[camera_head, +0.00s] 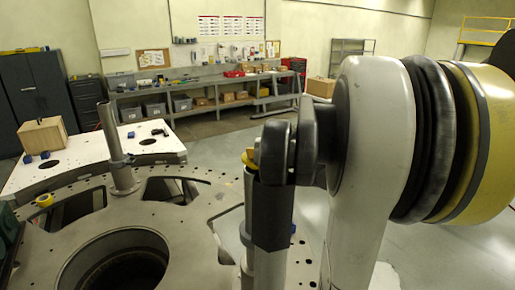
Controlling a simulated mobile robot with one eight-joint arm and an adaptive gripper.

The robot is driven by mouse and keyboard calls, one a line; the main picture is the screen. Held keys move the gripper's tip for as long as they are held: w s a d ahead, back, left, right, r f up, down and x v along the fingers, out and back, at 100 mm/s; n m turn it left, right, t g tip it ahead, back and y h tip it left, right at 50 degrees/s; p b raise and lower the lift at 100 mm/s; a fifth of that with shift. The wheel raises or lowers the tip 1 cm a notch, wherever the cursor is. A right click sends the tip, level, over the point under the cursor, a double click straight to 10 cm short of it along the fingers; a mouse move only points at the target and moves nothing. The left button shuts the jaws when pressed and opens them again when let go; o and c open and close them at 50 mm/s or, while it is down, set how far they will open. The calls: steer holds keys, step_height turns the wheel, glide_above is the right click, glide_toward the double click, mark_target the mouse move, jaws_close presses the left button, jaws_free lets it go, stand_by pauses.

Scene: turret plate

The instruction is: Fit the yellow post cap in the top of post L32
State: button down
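A yellow cap (249,158) shows at the top of a grey post (248,205) near the middle of the picture. I cannot tell whether it is seated in the post or held just above it. Dark parts of my gripper (270,153) are right beside the cap and cover its right side. The fingertips are hidden, so whether they grip the cap is unclear. No post label is readable, so I cannot confirm which one is L32. Another yellow ring-shaped piece (45,200) lies on the left of the turret plate (210,203).
Another grey post (117,155) stands upright on the plate, with no cap visible. A large round opening (120,268) and several cut-outs break up the plate. A wooden box (42,135) and small blue pieces sit on a pale table behind. My arm blocks the right side.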

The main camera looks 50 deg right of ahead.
mark_target(263, 159)
steer(key=shift+f+b, duration=0.45)
steer(key=shift+f, duration=0.6)
steer(key=shift+w, duration=0.1)
stand_by(0.6)
steer(key=shift+f+b, duration=0.55)
steer(key=shift+b, duration=0.2)
steer(key=c, duration=1.4)
jaws_free()
steer(key=p+v, duration=0.3)
steer(key=v, duration=0.8)
